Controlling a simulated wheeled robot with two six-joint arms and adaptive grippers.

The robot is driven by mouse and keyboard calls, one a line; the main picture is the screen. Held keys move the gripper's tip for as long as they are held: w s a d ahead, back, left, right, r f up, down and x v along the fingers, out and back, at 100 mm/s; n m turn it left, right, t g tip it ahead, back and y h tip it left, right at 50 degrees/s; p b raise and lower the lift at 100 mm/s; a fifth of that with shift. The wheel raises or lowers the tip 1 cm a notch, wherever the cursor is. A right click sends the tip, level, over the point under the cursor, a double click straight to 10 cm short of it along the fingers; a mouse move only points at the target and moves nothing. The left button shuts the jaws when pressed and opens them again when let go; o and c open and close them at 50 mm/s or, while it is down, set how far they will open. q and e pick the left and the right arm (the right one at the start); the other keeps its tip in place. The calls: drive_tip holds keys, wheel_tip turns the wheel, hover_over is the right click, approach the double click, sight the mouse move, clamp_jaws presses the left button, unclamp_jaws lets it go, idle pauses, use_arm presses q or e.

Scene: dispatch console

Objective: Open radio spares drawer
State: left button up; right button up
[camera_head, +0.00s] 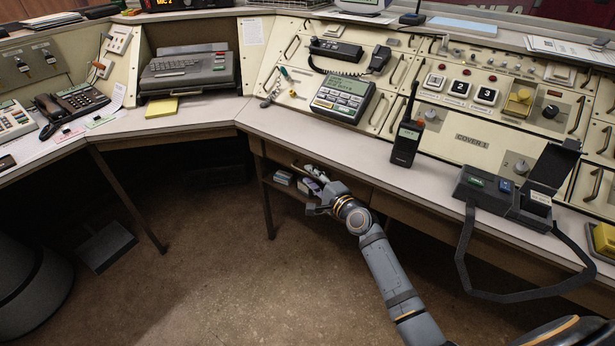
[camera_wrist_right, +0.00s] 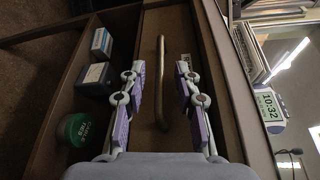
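My right gripper (camera_head: 318,188) is at the wooden front below the desk top, left of the radio. In the right wrist view the gripper (camera_wrist_right: 160,72) is open, with one purple-padded finger on each side of a metal bar handle (camera_wrist_right: 160,105). Both fingers look apart from the bar. The handle is on a brown drawer front (camera_wrist_right: 168,25) with a small label (camera_wrist_right: 186,62) whose text is too small to read. The drawer looks shut, though its edges are partly hidden by the gripper. My left gripper is not in view.
An open shelf beside the drawer holds a blue-and-white box (camera_wrist_right: 101,42), a dark box (camera_wrist_right: 98,76) and a green-lidded tub (camera_wrist_right: 80,129). A handheld radio (camera_head: 406,145) and a black open case (camera_head: 505,195) with a hanging strap (camera_head: 462,250) are on the desk top.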

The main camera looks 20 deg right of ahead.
drive_tip(key=shift+x, duration=1.25)
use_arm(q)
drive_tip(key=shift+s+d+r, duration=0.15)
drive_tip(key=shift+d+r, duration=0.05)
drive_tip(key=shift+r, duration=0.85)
use_arm(e)
drive_tip(key=shift+c, duration=0.3)
